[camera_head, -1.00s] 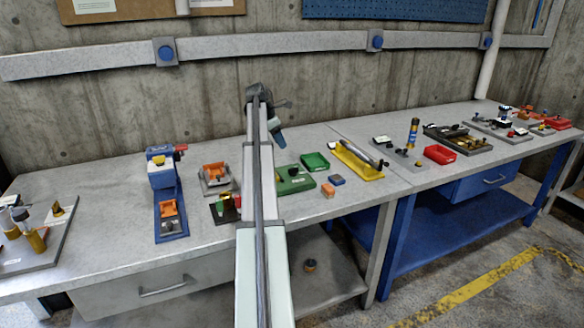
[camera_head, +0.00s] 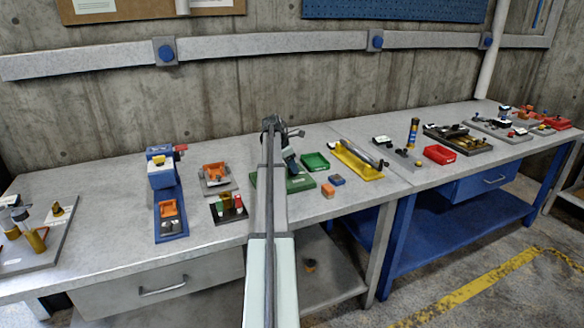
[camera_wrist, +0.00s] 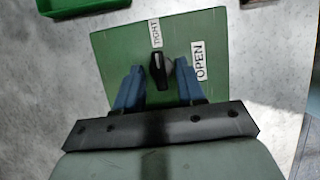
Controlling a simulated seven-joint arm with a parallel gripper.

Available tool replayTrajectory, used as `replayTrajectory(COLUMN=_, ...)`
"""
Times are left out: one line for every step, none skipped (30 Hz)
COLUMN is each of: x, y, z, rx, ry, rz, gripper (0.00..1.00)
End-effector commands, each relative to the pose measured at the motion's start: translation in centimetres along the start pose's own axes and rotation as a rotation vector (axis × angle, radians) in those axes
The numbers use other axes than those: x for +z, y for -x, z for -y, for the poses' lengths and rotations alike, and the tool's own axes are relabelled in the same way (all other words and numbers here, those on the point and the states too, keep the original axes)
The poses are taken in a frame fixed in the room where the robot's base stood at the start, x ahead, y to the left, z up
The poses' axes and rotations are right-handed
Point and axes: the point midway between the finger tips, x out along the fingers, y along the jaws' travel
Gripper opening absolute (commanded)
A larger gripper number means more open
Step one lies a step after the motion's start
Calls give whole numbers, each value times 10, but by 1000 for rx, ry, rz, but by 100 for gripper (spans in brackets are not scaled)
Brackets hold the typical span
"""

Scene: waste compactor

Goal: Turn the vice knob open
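The vice's green plate (camera_wrist: 115,50) carries a black knob (camera_wrist: 158,72) and two white labels. The TIGHT label (camera_wrist: 155,32) is just beyond the knob's far end, and the OPEN label (camera_wrist: 199,60) is to its right. The knob's long handle lies nearly in line with the TIGHT label. My gripper (camera_wrist: 159,66) is open, with one blue finger on each side of the knob and gaps showing between. In the head view the green plate (camera_head: 300,184) is partly hidden by my arm, and my gripper (camera_head: 291,166) is over it.
A green bin (camera_head: 315,161) stands just behind the plate, with its edge also in the wrist view (camera_wrist: 85,4). A black board (camera_head: 228,212) with small coloured parts is to the left.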

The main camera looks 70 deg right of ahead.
Motion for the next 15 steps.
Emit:
replayTrajectory(x=0, y=-3, z=0, rx=0, ry=0, rz=0, gripper=39)
replayTrajectory(x=0, y=-4, z=0, rx=0, ry=0, rz=0, gripper=39)
replayTrajectory(x=0, y=-5, z=0, rx=1, ry=0, rz=0, gripper=39)
replayTrajectory(x=0, y=-6, z=0, rx=1, ry=0, rz=0, gripper=39)
replayTrajectory(x=0, y=-6, z=0, rx=1, ry=0, rz=0, gripper=39)
replayTrajectory(x=0, y=-6, z=0, rx=1, ry=0, rz=0, gripper=39)
replayTrajectory(x=0, y=-6, z=0, rx=1, ry=0, rz=0, gripper=39)
replayTrajectory(x=0, y=-6, z=0, rx=1, ry=0, rz=0, gripper=39)
replayTrajectory(x=0, y=-6, z=0, rx=1, ry=0, rz=0, gripper=39)
replayTrajectory(x=0, y=-6, z=0, rx=1, ry=0, rz=0, gripper=39)
replayTrajectory(x=0, y=-6, z=0, rx=1, ry=0, rz=0, gripper=39)
replayTrajectory(x=0, y=-6, z=0, rx=1, ry=0, rz=0, gripper=39)
replayTrajectory(x=0, y=-6, z=0, rx=1, ry=0, rz=0, gripper=37)
replayTrajectory(x=0, y=-6, z=0, rx=1, ry=0, rz=0, gripper=35)
replayTrajectory(x=0, y=-6, z=0, rx=1, ry=0, rz=0, gripper=31)
